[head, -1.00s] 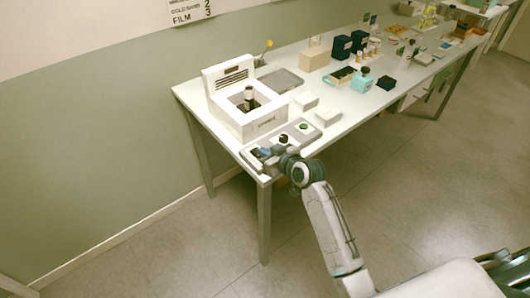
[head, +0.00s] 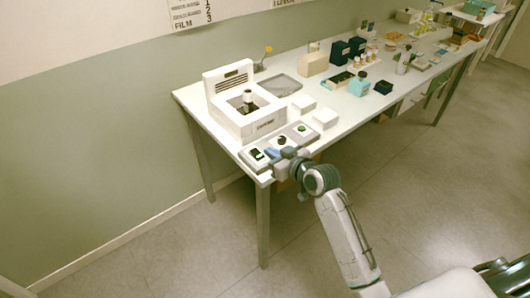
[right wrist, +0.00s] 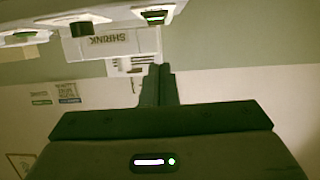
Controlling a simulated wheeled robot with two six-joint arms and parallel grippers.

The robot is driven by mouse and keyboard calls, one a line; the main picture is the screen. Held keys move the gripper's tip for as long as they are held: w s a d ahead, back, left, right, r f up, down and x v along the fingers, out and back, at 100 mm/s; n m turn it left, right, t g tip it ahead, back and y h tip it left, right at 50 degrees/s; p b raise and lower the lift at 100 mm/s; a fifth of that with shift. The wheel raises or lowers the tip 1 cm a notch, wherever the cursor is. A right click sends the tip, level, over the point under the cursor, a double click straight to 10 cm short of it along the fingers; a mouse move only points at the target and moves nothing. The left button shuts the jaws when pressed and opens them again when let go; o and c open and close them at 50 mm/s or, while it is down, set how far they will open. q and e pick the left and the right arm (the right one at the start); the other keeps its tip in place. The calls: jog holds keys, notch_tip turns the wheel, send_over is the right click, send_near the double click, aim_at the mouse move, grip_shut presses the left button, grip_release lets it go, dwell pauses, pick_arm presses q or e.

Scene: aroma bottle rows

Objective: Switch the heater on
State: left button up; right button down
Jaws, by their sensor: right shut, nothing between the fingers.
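The heater (head: 240,112) is a white box with a raised vented back and a dark round-topped piece standing in its well. Its control panel (head: 268,145) lies along the table's front edge. On the panel are a dark switch (head: 257,154), a black knob (head: 282,140) and a green button (head: 301,128). In the right wrist view, upside down, the switch (right wrist: 154,15) shows green and reddish marks. My right gripper (head: 273,153) is shut and empty, just right of the switch and apart from it in the wrist view. My left gripper is out of view.
Two white blocks (head: 325,118) and a grey tray (head: 280,85) are near the heater. The floor in front is clear.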

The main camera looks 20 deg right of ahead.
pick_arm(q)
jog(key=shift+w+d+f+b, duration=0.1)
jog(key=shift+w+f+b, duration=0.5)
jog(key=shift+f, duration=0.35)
pick_arm(e)
jog(key=s+d, duration=0.2)
jog(key=s, duration=0.3)
jog(key=shift+s+d+r, duration=0.15)
jog(key=shift+s, duration=0.15)
